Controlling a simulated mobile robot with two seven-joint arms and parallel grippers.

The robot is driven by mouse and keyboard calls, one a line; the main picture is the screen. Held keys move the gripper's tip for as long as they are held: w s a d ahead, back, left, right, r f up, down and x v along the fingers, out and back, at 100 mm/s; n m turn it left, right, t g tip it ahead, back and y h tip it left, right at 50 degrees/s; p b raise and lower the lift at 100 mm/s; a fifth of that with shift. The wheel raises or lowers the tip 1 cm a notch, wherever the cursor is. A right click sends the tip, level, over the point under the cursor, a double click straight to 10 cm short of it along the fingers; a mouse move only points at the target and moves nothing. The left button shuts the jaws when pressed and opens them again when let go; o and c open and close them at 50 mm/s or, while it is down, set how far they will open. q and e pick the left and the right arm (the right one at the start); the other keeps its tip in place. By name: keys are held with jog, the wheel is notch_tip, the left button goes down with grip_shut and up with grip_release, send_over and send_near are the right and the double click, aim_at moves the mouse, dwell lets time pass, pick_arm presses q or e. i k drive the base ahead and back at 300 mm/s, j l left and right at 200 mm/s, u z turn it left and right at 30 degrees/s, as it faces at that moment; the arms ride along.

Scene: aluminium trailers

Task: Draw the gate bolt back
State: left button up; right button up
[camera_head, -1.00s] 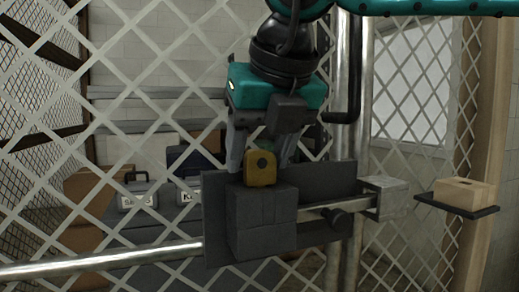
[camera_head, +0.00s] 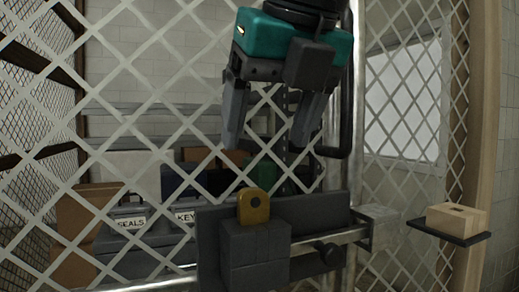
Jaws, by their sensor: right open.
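The gate bolt is a bare metal rod (camera_head: 304,247) lying across the gate. A brass piece with a dark hole (camera_head: 253,206) stands upright at the top of a dark grey block (camera_head: 255,255) on the gate's dark plate (camera_head: 318,215). My right gripper (camera_head: 268,143) is open and empty, fingers pointing down, above the brass piece and clear of it. The knob is below and right of the gripper. My left gripper is out of view.
The gate's white diamond mesh (camera_head: 140,107) fills the left and middle. A black vertical handle (camera_head: 346,105) is close right of my gripper. A small shelf (camera_head: 455,236) at the right carries a pale wooden box (camera_head: 457,219). Labelled cases (camera_head: 130,218) sit behind the mesh.

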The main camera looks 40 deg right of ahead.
aim_at(346, 243)
jog(key=k+j, duration=0.15)
jog(key=k, duration=0.35)
jog(key=k+j, duration=0.2)
jog(key=k, duration=0.25)
